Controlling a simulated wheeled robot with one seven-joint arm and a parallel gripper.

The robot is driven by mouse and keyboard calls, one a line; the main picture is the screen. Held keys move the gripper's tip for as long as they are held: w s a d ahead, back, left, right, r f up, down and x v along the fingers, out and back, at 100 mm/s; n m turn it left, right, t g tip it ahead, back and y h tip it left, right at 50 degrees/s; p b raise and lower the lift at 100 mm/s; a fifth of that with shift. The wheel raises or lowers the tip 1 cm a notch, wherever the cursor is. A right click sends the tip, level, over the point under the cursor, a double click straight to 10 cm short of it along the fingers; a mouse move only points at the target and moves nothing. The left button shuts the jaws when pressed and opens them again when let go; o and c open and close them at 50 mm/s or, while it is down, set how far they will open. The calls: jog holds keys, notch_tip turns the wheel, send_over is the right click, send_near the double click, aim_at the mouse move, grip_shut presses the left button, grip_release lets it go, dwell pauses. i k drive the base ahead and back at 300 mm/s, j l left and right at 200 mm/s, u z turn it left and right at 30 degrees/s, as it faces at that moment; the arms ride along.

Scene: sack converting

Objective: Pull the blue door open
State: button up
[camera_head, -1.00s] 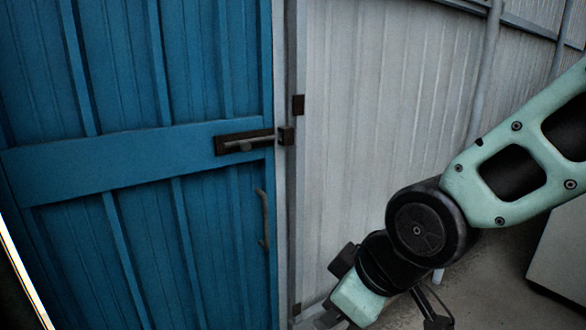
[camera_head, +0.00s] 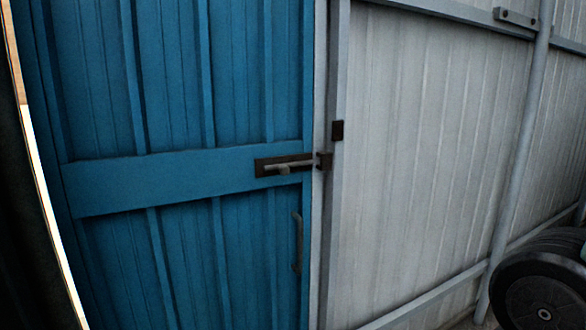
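The blue door (camera_head: 180,185) fills the left half of the head view, with vertical ribs and a horizontal cross-band. Its right edge lies against the pale frame post (camera_head: 334,220), and it looks shut. A sliding bolt (camera_head: 284,166) on a dark plate sits at the right end of the band. The bolt appears to reach the dark keeper (camera_head: 325,160) on the post. A slim vertical pull handle (camera_head: 297,243) is below the bolt near the door's edge.
A pale corrugated metal wall (camera_head: 425,150) with rails and an upright pole (camera_head: 518,150) stands right of the door. A small dark block (camera_head: 337,130) is on the post. A bright narrow strip (camera_head: 45,190) runs down the far left beside a dark area.

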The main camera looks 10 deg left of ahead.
aim_at(156, 123)
jog(key=i+j+z, duration=0.5)
jog(key=i+j, duration=0.2)
jog(key=i, duration=0.15)
